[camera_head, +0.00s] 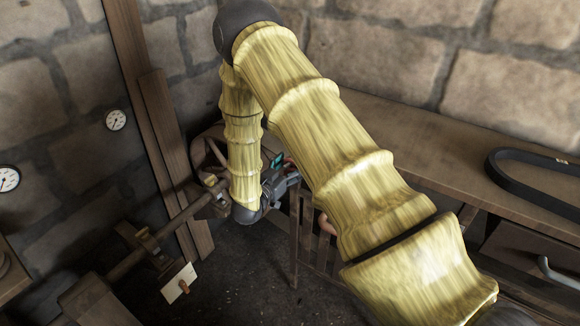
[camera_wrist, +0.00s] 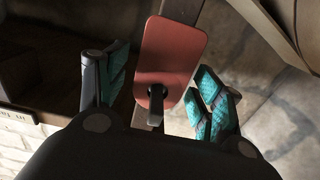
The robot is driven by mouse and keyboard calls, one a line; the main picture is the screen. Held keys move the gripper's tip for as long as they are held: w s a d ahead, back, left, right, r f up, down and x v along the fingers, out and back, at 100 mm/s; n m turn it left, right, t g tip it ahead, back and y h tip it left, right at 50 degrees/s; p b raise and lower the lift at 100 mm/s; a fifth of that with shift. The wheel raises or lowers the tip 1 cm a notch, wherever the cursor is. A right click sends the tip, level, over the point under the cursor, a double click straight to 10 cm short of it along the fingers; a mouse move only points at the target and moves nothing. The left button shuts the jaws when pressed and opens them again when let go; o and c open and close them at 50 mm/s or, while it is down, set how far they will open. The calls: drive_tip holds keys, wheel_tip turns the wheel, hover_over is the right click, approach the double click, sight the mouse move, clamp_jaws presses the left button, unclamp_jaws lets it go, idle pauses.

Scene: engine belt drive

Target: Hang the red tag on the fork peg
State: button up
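The red tag (camera_wrist: 170,52) is a rounded plate in the middle of the wrist view. A dark peg-like piece (camera_wrist: 156,95) shows at the hole in its lower end; I cannot tell whether this is the fork peg. My gripper (camera_wrist: 158,95) has its two teal-padded fingers spread, one on each side of the tag. The fingers look apart from the tag's edges.
A wooden bench (camera_head: 420,130) with a black belt (camera_head: 535,180) runs along the right wall. A shaft (camera_head: 165,232) and a white card with a red spot (camera_head: 180,283) are at lower left. Dark floor (camera_head: 250,285) is clear in the middle. Wall gauges (camera_head: 115,120) hang at left.

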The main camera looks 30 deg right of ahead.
drive_tip(key=v, duration=1.2)
drive_tip(key=shift+f, duration=0.15)
drive_tip(key=s+a+f+n+y, duration=0.2)
drive_tip(key=s+f+n+y, duration=0.3)
drive_tip(key=f, duration=0.5)
drive_tip(key=s+a+f+n+y, duration=0.3)
drive_tip(key=s+f+y, duration=0.35)
drive_tip(key=f, duration=0.35)
drive_tip(key=s+a+f+n+g+y, duration=0.1)
drive_tip(key=s+a+f+g, duration=0.1)
drive_tip(key=s, duration=0.6)
drive_tip(key=s+a+f+n+g+y, duration=0.2)
drive_tip(key=s, duration=0.6)
drive_tip(key=s+a+f+n+g+y, duration=0.1)
drive_tip(key=s+a+n+g+y, duration=0.1)
drive_tip(key=s, duration=0.6)
drive_tip(key=shift+f+g, duration=0.4)
drive_tip(key=shift+g, duration=0.1)
